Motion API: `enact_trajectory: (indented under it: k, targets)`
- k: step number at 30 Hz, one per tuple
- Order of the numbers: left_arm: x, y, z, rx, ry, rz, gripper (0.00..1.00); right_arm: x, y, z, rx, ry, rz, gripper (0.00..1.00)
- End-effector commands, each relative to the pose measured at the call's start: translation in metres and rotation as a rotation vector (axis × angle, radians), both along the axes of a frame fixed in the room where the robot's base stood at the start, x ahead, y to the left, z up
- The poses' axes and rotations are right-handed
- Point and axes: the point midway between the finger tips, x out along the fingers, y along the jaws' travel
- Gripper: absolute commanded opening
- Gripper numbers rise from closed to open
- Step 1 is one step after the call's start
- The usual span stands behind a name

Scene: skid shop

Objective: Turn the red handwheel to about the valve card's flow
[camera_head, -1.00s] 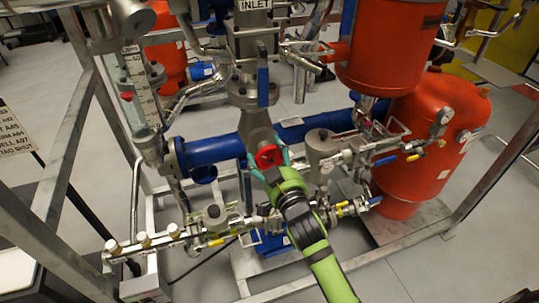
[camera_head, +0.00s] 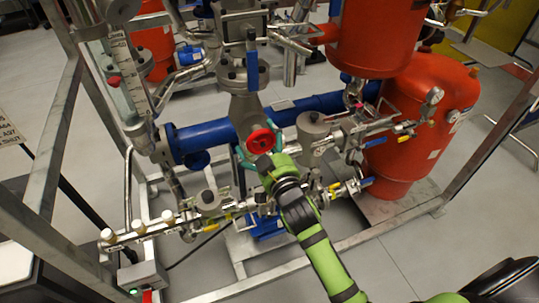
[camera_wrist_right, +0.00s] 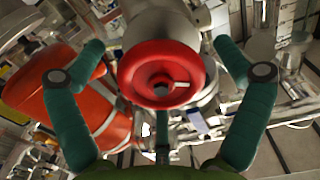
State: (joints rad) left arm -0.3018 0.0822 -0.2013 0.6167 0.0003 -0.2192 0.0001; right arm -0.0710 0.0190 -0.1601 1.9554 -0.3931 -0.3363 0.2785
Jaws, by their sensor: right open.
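The red handwheel (camera_head: 261,141) sits on the grey valve body in the middle of the head view, facing me. In the right wrist view the handwheel (camera_wrist_right: 160,74) fills the centre, with a dark hub and a pale mark right of it. My right gripper (camera_head: 257,154) is open, its teal fingers spread to either side of the wheel. In the wrist view both fingers stand apart from the rim. A flow tube (camera_head: 128,70) with a scale has a red float (camera_head: 114,81). My left gripper is not seen.
A blue pipe (camera_head: 190,143) runs behind the valve. A blue-handled lever (camera_head: 252,66) stands above the wheel. Small pipes with yellow and blue levers run below and right of it. A large red tank (camera_head: 415,120) stands right. A metal frame (camera_head: 480,150) surrounds the skid.

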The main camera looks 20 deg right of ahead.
Motion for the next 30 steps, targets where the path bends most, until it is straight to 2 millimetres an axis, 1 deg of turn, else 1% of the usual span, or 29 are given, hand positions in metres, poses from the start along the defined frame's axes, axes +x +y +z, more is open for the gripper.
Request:
enact_trajectory:
  k: [5, 9, 15, 18, 21, 30]
  targets:
    - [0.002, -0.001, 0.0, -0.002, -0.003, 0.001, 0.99, -0.032, -0.001, -0.002, 0.002, 0.005, -0.001, 0.99]
    - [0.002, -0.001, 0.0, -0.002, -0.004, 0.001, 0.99, -0.062, -0.002, -0.002, 0.002, 0.007, -0.001, 0.99]
    - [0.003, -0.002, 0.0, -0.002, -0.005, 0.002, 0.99, -0.095, -0.003, -0.002, 0.001, 0.006, -0.001, 0.99]
    - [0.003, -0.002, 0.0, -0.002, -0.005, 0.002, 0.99, -0.105, -0.004, -0.001, 0.001, 0.004, 0.0, 0.99]
    - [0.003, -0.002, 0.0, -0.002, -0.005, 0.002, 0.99, -0.111, -0.004, -0.001, 0.0, 0.004, 0.0, 0.99]
    - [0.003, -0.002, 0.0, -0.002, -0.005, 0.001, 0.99, -0.112, -0.004, 0.0, 0.0, 0.002, 0.0, 0.99]
